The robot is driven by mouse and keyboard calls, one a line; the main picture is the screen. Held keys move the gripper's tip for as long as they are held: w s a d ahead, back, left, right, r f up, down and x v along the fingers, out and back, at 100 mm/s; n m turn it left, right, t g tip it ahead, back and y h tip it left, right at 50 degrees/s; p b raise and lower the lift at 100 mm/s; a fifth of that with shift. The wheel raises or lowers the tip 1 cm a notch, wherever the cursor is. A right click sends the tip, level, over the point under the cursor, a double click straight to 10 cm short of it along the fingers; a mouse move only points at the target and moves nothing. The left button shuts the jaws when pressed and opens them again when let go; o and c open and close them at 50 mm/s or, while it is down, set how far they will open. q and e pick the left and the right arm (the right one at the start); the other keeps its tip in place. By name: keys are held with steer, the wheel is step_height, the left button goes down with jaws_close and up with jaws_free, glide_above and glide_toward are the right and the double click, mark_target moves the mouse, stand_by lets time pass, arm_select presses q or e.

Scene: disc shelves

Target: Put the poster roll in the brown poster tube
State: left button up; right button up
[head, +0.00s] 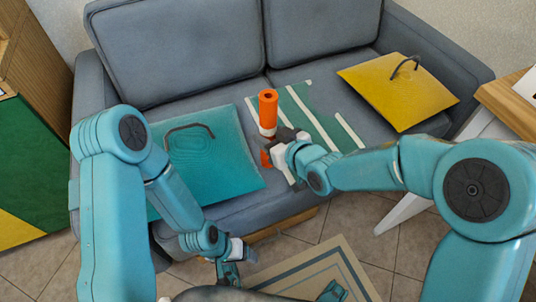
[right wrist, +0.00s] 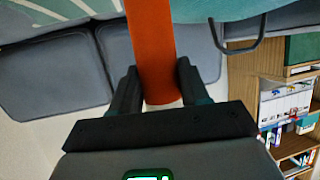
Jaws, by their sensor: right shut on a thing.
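The poster roll (head: 268,108) is an orange cylinder with a pale band low on it and a small dark hole in its top end. It stands about upright in front of the sofa's seat cushions in the head view. My right gripper (head: 279,150) is shut on its lower part. In the right wrist view the orange roll (right wrist: 152,45) lies between the two dark fingers of my right gripper (right wrist: 156,88). My left gripper (head: 232,268) is low in the head view, away from the roll; its finger opening is unclear. I see no brown poster tube.
A grey sofa (head: 185,48) carries a teal bag (head: 230,155), a green piece with white stripes (head: 318,128) and a yellow bag (head: 385,95). A wooden table (head: 510,100) stands at right, a cabinet (head: 30,165) at left. A shelf (right wrist: 265,105) shows in the wrist view.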

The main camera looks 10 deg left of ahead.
step_height(320, 180, down, 6)
steer(key=shift+f+b, duration=0.1)
steer(key=shift+b, duration=0.8)
steer(key=shift+f, duration=0.1)
steer(key=o, duration=1.1)
steer(key=shift+c, duration=0.2)
